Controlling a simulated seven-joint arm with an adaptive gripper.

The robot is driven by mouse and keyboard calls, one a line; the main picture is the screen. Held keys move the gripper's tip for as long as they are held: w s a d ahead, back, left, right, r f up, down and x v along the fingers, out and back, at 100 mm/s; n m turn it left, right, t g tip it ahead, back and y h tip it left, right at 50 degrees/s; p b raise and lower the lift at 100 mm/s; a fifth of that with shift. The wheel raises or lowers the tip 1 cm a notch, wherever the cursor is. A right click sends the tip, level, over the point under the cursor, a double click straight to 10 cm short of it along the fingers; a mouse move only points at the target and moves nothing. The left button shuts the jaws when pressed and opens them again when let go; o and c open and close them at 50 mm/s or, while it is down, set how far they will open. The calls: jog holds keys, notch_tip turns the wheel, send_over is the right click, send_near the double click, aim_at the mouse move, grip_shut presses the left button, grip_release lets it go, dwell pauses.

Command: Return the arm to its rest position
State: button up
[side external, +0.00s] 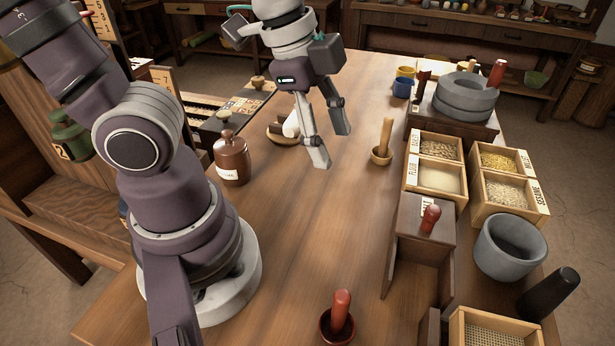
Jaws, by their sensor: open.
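My gripper (333,150) hangs in the air over the middle of the wooden table (300,237), fingers pointing down. Its two fingers are apart and nothing shows between them. A lidded brown jar (231,160) with a pale label stands to its left. A white object on a small wooden dish (279,134) lies just behind and left of the fingers, partly covered by them. A small wooden cup with a pestle (382,150) stands to the right, apart from the gripper.
Along the right stand a stone quern (465,98), labelled grain boxes (437,178), a dark wooden stand (409,228) and a grey mortar (511,247). A red-handled pestle in a cup (338,318) stands at the front. Blue and yellow mugs (402,87) stand at the back. The table's middle is clear.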

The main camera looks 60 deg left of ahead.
jog(key=shift+s+a+r+n+t+y, duration=0.1)
jog(key=shift+a+r+n+t+y, duration=0.2)
jog(key=shift+a+n, duration=1.05)
jog(key=shift+s+a+r+n+t+y, duration=0.15)
jog(key=shift+a+n+t, duration=0.15)
jog(key=shift+n, duration=2.1)
jog(key=shift+s+a+r+n+t+y, duration=0.15)
jog(key=shift+a+n+t, duration=0.45)
jog(key=shift+n, duration=1.25)
